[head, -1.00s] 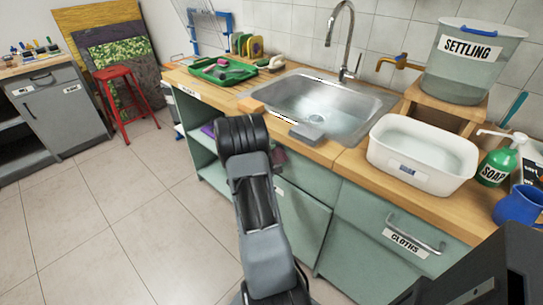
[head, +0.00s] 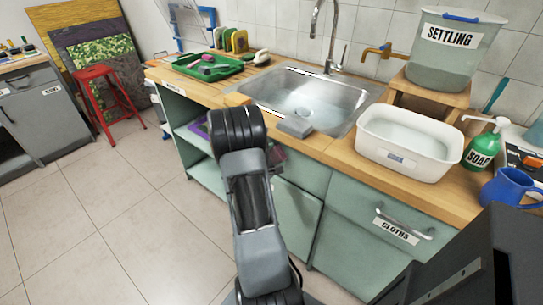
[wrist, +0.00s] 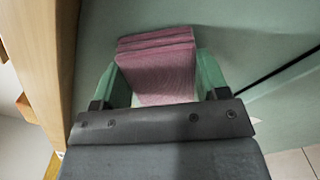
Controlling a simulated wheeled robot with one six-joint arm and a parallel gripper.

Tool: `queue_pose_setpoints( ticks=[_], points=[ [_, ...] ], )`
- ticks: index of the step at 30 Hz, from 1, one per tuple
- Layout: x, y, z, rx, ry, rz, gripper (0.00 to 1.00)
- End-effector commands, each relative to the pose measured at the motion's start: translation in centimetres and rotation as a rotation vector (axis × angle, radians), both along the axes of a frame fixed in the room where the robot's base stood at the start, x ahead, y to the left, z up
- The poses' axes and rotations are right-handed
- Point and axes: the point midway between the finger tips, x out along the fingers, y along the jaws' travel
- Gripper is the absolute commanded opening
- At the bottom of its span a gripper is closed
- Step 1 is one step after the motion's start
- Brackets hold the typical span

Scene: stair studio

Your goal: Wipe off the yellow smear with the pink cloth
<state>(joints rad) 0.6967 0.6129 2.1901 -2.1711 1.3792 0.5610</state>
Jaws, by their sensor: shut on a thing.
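The pink cloth (wrist: 155,72) is a folded, layered pad in the wrist view. My gripper (wrist: 160,84) has green fingers on either side of it and is shut on it. In the head view a small part of the pink cloth (head: 277,155) shows beside my dark arm, in front of the green cabinet below the counter. My arm hides most of the gripper there. I cannot make out the yellow smear in either view.
The wooden counter (head: 340,155) holds a steel sink (head: 270,112), a white basin of water (head: 400,160), a green tray (head: 190,66), a soap bottle (head: 482,150) and a blue mug (head: 508,188). A red stool (head: 100,75) stands at the left. The floor at the left is clear.

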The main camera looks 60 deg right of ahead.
Motion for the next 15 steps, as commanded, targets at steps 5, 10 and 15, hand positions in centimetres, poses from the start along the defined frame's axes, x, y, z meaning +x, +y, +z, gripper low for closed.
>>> queue_pose_setpoints(
  ticks=[5, 10, 15],
  points=[
    [-1.6, 0.0, -0.1, -0.001, -0.001, -0.004, 0.49],
    [-2.4, 0.1, -0.1, -0.001, -0.001, -0.004, 0.49],
    [-2.3, 0.3, 0.0, -0.001, -0.002, -0.003, 0.49]
  ],
)
